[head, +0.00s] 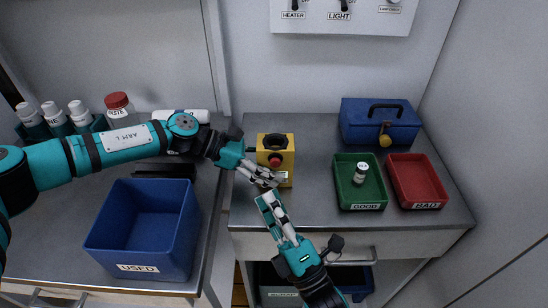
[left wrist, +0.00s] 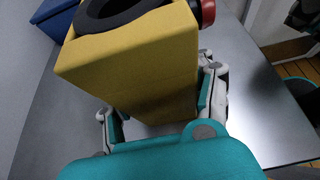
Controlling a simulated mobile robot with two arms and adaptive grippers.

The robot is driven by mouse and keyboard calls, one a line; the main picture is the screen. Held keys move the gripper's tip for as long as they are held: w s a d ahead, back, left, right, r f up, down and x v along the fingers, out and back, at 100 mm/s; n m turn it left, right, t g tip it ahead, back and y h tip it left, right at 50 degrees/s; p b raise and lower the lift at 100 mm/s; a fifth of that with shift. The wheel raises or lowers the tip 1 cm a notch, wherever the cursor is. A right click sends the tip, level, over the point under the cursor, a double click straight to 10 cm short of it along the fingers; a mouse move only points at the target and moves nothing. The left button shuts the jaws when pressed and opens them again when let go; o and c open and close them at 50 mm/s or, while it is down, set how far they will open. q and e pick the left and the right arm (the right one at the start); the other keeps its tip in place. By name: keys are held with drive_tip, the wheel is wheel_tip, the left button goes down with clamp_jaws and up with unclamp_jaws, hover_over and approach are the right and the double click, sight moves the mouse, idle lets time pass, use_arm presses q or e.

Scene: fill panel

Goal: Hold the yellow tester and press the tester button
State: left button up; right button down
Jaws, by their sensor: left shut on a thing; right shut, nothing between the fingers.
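The yellow tester (head: 288,158) stands upright on the grey table, with a dark round opening on top and a red button (head: 274,160) on its front face. My left gripper (head: 264,178) is shut on the tester's lower body. In the left wrist view the fingers lie on either side of the yellow body (left wrist: 135,75), and the red button (left wrist: 208,12) shows at the upper right. My right gripper (head: 268,204) is shut and empty, in front of the tester and below the button in the picture, apart from the button.
A green GOOD tray (head: 347,188) holding a small white bottle (head: 361,173), a red BAD tray (head: 416,182) and a blue toolbox (head: 360,120) stand right of the tester. A blue USED bin (head: 140,253) and several bottles are on the left table. A gap separates the tables.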

idle(0.3)
use_arm(q)
drive_tip(key=o, duration=1)
drive_tip(key=shift+c, duration=0.2)
